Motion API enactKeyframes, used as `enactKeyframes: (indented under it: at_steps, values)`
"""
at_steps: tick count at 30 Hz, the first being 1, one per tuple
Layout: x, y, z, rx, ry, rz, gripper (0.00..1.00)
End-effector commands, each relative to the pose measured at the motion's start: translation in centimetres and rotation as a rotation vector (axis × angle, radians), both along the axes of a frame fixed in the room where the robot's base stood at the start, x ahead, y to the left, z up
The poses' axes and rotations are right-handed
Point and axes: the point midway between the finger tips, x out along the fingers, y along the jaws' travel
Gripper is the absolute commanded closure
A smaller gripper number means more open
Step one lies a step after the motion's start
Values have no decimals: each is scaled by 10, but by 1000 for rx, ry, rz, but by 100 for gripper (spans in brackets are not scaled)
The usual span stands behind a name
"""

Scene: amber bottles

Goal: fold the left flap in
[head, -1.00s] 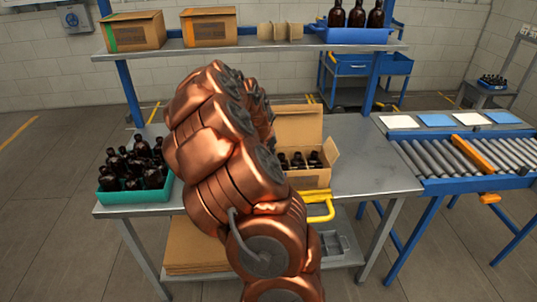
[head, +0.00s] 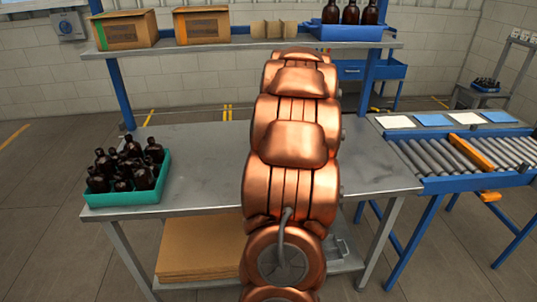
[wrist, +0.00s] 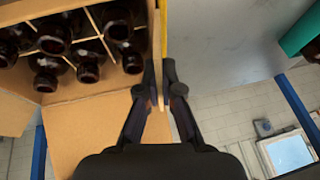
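The cardboard box (wrist: 55,98) with several dark amber bottles (wrist: 52,37) between cardboard dividers shows at the upper left of the wrist view. A wide open flap (wrist: 90,135) spreads at the near side of the box. The left flap (wrist: 159,92) stands nearly edge-on at the box's side facing the teal crate. My gripper (wrist: 160,78) has one finger on each side of it, tips close together, and appears shut on it. In the head view my copper arm hides the box and gripper.
The teal crate of bottles (head: 123,196) stands on the left of the steel table (head: 205,150), which is clear between crate and arm; the crate's edge also shows in the wrist view (wrist: 296,35). A shelf (head: 230,47) with boxes and a blue tray (head: 345,33) spans above. A roller conveyor (head: 440,158) adjoins at right.

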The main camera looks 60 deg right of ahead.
Motion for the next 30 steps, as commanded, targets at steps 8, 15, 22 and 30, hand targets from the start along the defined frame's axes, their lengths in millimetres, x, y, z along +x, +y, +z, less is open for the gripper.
enactKeyframes:
  at_steps: [8, 15, 22, 30]
  values:
    - [-4, -5, -5, 93, -126, -2, 100]
    - [-8, -8, -8, 185, -238, -1, 100]
    - [-12, -12, -12, 277, -354, -2, 100]
    - [-17, -14, -16, 387, -492, -1, 100]
